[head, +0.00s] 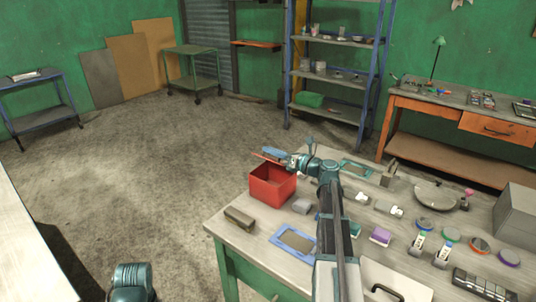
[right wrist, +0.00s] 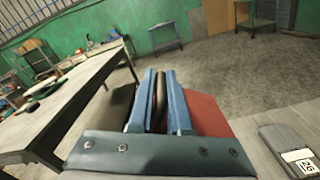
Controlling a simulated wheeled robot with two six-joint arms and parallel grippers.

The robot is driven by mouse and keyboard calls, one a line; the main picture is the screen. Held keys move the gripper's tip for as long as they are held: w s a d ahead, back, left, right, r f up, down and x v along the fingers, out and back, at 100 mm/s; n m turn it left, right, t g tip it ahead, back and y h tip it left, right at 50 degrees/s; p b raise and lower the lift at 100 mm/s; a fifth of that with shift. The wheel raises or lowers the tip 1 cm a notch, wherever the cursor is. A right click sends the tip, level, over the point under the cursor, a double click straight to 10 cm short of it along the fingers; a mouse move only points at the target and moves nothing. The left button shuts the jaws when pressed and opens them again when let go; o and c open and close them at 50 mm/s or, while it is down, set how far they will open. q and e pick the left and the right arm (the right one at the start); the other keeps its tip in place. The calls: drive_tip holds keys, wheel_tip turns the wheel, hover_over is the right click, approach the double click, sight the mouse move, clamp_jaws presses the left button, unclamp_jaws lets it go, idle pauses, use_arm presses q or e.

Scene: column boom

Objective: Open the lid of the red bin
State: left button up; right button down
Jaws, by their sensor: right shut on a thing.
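The red bin (head: 272,188) stands near the back left corner of the workbench, and its open top shows a dark red inside. Its lid (head: 263,156) is raised above the bin, seen nearly edge-on. My right gripper (head: 275,154) is above the bin, shut on the lid. In the right wrist view, the blue fingers of my right gripper (right wrist: 158,98) close on a thin brownish edge, and a red surface (right wrist: 208,116) lies just right of them. The fingers hide part of the lid. My left gripper is not in view; only part of my left arm shows at the lower left.
On the workbench (head: 235,237), a dark block (head: 239,218), a blue frame (head: 294,241) and a grey piece (head: 302,206) lie near the bin. Several small items and a grey bowl (head: 435,196) lie to the right. The floor left of the workbench is clear.

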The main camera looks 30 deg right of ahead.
drive_tip(key=d+m, duration=0.1)
drive_tip(key=w+d+r+m+p, duration=0.1)
drive_tip(key=d+r+m, duration=0.1)
drive_tip(key=shift+w+d, duration=0.25)
drive_tip(key=w+d, duration=0.2)
drive_tip(key=d, duration=0.4)
idle(0.6)
drive_tip(key=c, duration=1.2)
unclamp_jaws()
drive_tip(key=shift+c, duration=0.2)
drive_tip(key=o, duration=0.3)
drive_tip(key=shift+w+d+f, duration=0.1)
drive_tip(key=shift+d+f, duration=0.05)
drive_tip(key=shift+f, duration=0.1)
drive_tip(key=shift+o, duration=0.2)
drive_tip(key=shift+r, duration=0.1)
